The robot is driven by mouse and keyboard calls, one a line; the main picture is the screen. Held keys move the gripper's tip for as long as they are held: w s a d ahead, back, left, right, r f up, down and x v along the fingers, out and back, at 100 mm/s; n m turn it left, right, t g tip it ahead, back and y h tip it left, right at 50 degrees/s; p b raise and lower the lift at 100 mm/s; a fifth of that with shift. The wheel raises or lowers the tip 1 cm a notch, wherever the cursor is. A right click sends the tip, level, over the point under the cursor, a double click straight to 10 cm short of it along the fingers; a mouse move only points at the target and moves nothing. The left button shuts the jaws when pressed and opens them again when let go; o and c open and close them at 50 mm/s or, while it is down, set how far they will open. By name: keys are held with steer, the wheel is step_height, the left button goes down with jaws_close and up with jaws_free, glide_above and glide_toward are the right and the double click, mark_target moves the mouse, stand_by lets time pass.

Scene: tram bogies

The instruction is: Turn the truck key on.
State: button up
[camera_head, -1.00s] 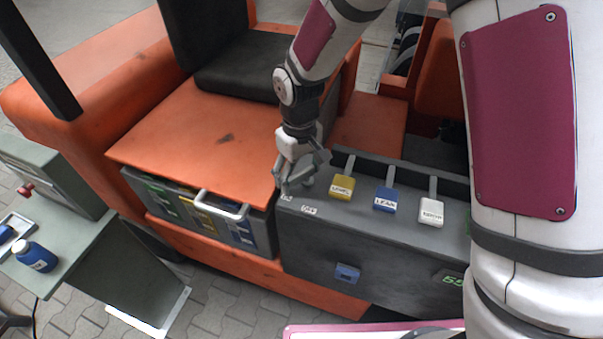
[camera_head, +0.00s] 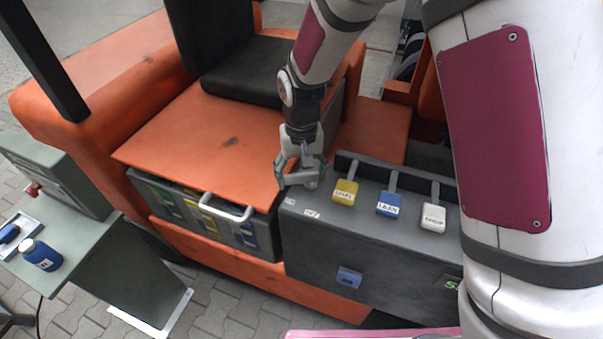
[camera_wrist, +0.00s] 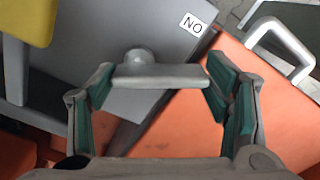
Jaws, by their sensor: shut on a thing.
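The truck key (camera_wrist: 160,76) shows in the wrist view as a grey flat bar with a round knob on its upper edge, over the grey console. My gripper (camera_wrist: 158,82) has its teal-padded fingers at the two ends of the bar and is shut on it. In the head view my gripper (camera_head: 300,180) is at the left end of the console top and largely hides the key. The ON label (camera_wrist: 193,24) appears upside down, up and right of the key. In the head view two small white labels, one an OFF label (camera_head: 311,213), lie in front of my gripper.
Yellow (camera_head: 345,191), blue (camera_head: 389,203) and white (camera_head: 433,216) tagged levers stand on the console (camera_head: 320,245), right of my gripper. An orange seat base (camera_head: 220,140) and a drawer with a pale handle (camera_head: 225,208) are to the left. A green bench (camera_head: 85,250) stands far left.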

mark_target(302, 174)
steer(key=o, duration=1.1)
steer(key=shift+o, duration=0.2)
step_height(302, 174, up, 12)
